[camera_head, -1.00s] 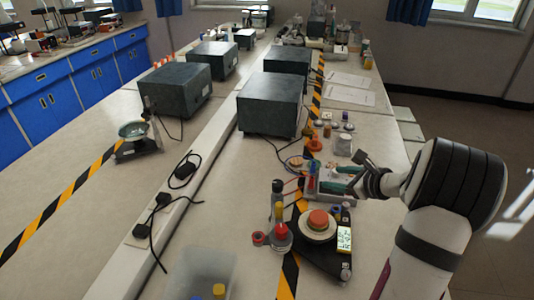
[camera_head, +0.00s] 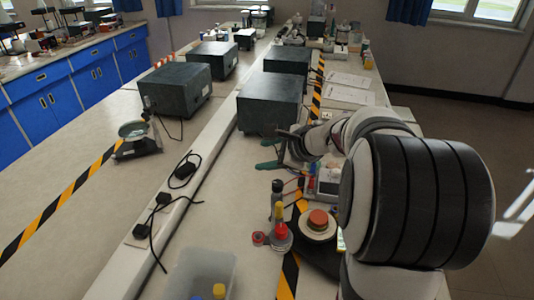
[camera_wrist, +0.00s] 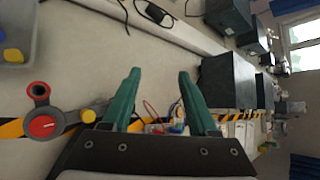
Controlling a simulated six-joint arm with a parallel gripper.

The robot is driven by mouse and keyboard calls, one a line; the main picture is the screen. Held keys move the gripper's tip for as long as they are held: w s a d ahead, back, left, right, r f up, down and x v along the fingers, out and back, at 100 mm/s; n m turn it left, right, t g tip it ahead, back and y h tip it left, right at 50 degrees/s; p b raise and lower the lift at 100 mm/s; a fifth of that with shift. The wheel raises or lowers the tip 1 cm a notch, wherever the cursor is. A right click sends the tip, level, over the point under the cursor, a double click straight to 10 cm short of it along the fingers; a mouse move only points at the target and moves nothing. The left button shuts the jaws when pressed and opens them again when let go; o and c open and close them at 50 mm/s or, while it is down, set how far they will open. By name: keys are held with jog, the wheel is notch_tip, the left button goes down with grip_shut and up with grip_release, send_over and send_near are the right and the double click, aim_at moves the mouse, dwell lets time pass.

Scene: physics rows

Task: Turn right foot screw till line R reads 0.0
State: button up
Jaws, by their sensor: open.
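My gripper (camera_head: 269,153) is open, with green fingers spread and nothing between them. It hangs over the bench before the dark box, well beyond the levelling device. In the wrist view the two fingertips (camera_wrist: 159,72) are apart over bare bench. The device has a black base plate (camera_head: 316,256) and an orange-red top (camera_head: 318,218) on a pale disc. A sliver of its lit display (camera_head: 341,241) shows beside my arm; no reading can be made out. My arm hides the device's right side. I cannot make out the right foot screw.
A clear bin (camera_head: 203,270) is at the front. Dark boxes (camera_head: 270,104) stand behind the gripper. Cables lie along the white trunking (camera_head: 178,205).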

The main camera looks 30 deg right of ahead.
dwell(0.3)
jog(key=s+d+f+m+y, duration=0.1)
jog(key=s+d+f, duration=0.25)
jog(key=d, duration=0.45)
jog(key=s+d+f+m, duration=0.2)
jog(key=s+d+f, duration=0.15)
jog(key=d, duration=0.35)
jog(key=s+d+f+m+y, duration=0.15)
jog(key=d+f, duration=0.25)
jog(key=d, duration=0.4)
jog(key=s+d+f+m+t, duration=0.1)
jog(key=s+d+f+m, duration=0.2)
jog(key=s, duration=0.4)
jog(key=s+d+f+t, duration=0.2)
jog(key=s+d+f, duration=0.1)
jog(key=s+f, duration=0.3)
jog(key=shift+h, duration=0.25)
jog(key=x, duration=1.3)
jog(key=shift+w+a+r, duration=0.1)
jog(key=shift+w+a, duration=0.2)
jog(key=shift+a, duration=0.1)
jog(key=shift+c, duration=0.2)
grip_shut()
